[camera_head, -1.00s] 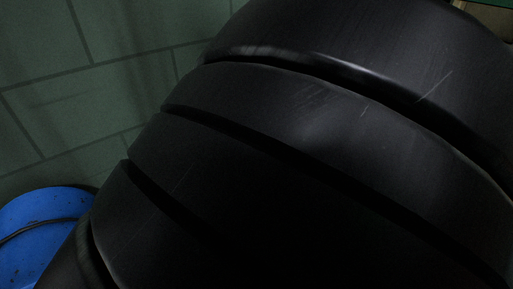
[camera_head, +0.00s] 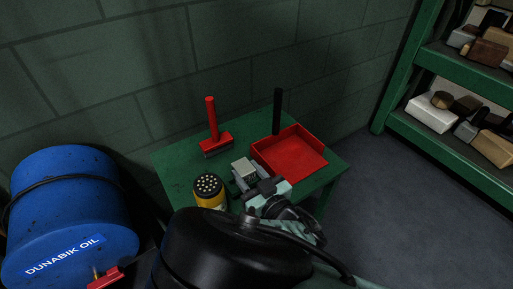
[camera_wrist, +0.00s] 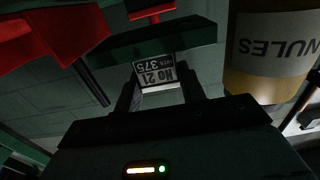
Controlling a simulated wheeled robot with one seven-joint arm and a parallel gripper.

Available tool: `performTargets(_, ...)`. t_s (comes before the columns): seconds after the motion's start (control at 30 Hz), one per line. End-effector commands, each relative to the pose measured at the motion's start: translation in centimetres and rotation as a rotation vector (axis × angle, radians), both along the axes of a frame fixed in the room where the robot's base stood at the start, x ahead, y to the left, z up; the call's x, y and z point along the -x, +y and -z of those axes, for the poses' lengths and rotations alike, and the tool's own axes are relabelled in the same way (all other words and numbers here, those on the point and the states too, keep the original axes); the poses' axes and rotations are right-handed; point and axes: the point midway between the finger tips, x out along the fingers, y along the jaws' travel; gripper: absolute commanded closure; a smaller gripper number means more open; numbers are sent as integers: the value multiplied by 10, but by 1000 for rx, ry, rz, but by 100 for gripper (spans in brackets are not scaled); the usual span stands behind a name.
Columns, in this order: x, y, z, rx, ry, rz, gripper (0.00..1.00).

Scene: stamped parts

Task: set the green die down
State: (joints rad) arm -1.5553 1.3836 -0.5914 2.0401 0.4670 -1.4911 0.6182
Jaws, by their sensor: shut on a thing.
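The green die (camera_head: 243,168) is between my gripper's fingers over the green table (camera_head: 180,168). It looks greyish in the head view. My gripper (camera_head: 254,184) is shut on the die, with a finger on each side of the label in the wrist view (camera_wrist: 163,92). The die's underside is hidden, so I cannot tell whether it touches the table.
A yellow canister (camera_head: 210,194) with a dotted black top stands left of my gripper. A red dustpan (camera_head: 290,155) lies at right, a red brush (camera_head: 215,143) behind. A blue oil barrel (camera_head: 68,215) is at left, green shelving (camera_head: 425,90) at right. The table's left part is bare.

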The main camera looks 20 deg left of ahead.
Motion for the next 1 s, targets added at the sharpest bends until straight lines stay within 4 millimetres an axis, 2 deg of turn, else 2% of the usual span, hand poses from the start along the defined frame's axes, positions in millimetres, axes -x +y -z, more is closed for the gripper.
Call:
performTargets(0.17, -1, 0, 6, -5, -5, 0, 100)
performTargets(0.43, -1, 0, 37, -5, -5, 0, 100)
performTargets(0.83, -1, 0, 42, -7, -4, 1, 100)
performTargets(0.87, 0, 0, 44, -1, 2, 1, 55)
performTargets(0.9, 0, 0, 44, -1, 1, 1, 44)
performTargets(0.93, 0, 0, 44, -1, 1, 1, 38)
performTargets(1.0, 0, 0, 44, -1, 1, 1, 38)
